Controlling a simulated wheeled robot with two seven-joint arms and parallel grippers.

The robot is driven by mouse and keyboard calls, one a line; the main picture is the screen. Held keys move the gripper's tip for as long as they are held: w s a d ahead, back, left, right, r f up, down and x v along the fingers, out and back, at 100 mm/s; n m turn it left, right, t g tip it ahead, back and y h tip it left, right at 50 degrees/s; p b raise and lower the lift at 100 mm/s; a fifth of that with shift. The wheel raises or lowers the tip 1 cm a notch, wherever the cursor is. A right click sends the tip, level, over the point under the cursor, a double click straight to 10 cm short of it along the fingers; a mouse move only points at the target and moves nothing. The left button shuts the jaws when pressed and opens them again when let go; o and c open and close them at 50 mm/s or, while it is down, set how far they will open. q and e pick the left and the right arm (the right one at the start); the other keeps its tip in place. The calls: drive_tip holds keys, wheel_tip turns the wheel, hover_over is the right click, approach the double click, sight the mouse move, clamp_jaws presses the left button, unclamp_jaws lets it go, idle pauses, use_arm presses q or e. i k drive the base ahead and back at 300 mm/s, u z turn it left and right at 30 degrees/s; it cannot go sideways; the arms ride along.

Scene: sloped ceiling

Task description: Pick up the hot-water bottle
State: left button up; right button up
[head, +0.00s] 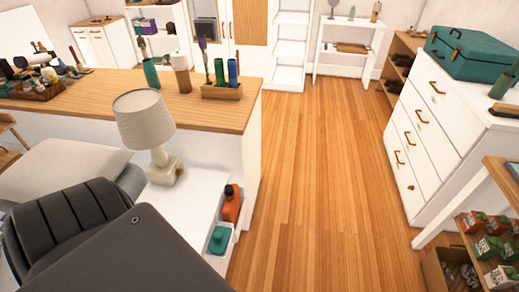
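A white open tray (229,240) at the end of the low white surface beside the bed holds two bottle-like things. One is an orange bottle (232,206) with a black cap, standing at the back. The other is a squat teal object (218,239) with a short neck, at the front. Either could be the hot-water bottle; I cannot tell which. Dark grey parts at the lower left appear to be my own arm. They end to the left of the tray. Neither gripper is in view.
A lamp (144,122) stands on the white surface (185,200) left of the tray. A wood-topped counter (130,97) runs behind it. The wooden floor (318,170) in the middle is clear. White drawers (427,133) and a shelf unit (502,175) stand on the right.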

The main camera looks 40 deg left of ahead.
sight(227, 214)
drive_tip(key=i, duration=3.45)
drive_tip(key=u, duration=3.35)
